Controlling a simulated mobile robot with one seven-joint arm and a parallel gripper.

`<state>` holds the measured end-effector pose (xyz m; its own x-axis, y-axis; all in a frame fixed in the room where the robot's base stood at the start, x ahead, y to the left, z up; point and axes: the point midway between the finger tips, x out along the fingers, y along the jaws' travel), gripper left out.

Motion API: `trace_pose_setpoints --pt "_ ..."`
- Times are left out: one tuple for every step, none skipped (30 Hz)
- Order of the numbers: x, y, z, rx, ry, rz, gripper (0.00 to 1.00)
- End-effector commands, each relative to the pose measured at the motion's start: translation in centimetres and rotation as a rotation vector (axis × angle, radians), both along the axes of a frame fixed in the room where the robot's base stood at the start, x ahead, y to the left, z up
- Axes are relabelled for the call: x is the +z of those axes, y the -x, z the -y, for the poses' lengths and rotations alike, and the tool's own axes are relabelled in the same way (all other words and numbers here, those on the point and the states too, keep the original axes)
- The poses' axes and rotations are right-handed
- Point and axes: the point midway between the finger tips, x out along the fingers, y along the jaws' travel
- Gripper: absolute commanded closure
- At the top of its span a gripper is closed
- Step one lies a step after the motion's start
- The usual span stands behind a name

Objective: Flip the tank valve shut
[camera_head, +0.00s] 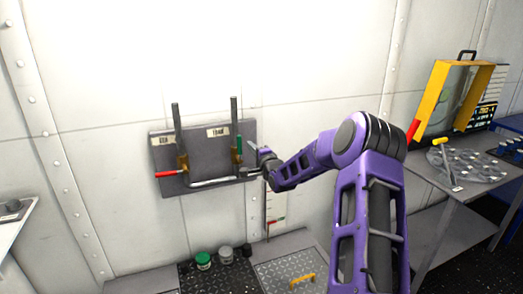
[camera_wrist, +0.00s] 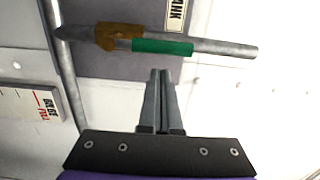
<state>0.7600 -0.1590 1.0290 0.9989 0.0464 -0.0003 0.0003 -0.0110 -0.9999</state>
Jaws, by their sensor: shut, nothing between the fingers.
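The tank valve is on a grey wall panel (camera_head: 205,135) under a label reading TANK (camera_wrist: 175,14). Its green handle (camera_head: 239,146) stands upright along the right-hand pipe (camera_head: 234,112). In the wrist view the green handle (camera_wrist: 162,47) lies along the pipe (camera_wrist: 228,49), with the brass valve body (camera_wrist: 120,37) at its left end. My gripper (camera_wrist: 161,72) is shut and empty, its tips close beside the handle; I cannot tell whether they touch it. In the head view my gripper (camera_head: 258,160) is at the panel's right edge, and the arm comes in from the right.
A second valve with a red handle (camera_head: 168,173) sticking out leftward is on the left-hand pipe (camera_head: 177,117). A green-lidded jar (camera_head: 203,260) and other small jars stand below.

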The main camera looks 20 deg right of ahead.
Motion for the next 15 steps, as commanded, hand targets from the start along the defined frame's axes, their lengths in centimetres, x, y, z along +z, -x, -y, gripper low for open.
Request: trace_pose_setpoints --pt "-0.03 -0.07 -0.49 0.001 0.001 -0.001 1.00" --pt "-0.04 -0.11 -0.70 0.001 0.001 -0.001 1.00" --pt "-0.05 -0.13 -0.88 0.000 0.000 -0.001 1.00" --pt "-0.05 -0.15 -0.97 0.000 0.000 -0.001 1.00" --pt "-0.05 -0.15 -1.04 -0.001 0.000 -0.001 1.00" --pt "-0.05 -0.16 -1.09 -0.001 0.000 -0.001 1.00" --pt "-0.06 -0.17 -1.11 -0.001 0.000 -0.001 1.00" --pt "-0.06 -0.17 -1.12 -0.001 0.000 -0.001 1.00" --pt "-0.06 -0.16 -1.12 -0.001 0.000 -0.001 1.00" --pt "-0.06 -0.16 -1.11 -0.001 0.000 0.000 1.00" --pt "-0.06 -0.16 -1.11 -0.001 0.000 -0.001 1.00" --pt "-0.06 -0.16 -1.11 -0.001 0.000 0.000 1.00" --pt "-0.06 -0.16 -1.11 -0.001 0.000 -0.001 1.00" --pt "-0.06 -0.16 -1.11 -0.001 0.000 -0.001 1.00" --pt "-0.07 -0.16 -1.11 -0.001 0.001 -0.001 1.00"
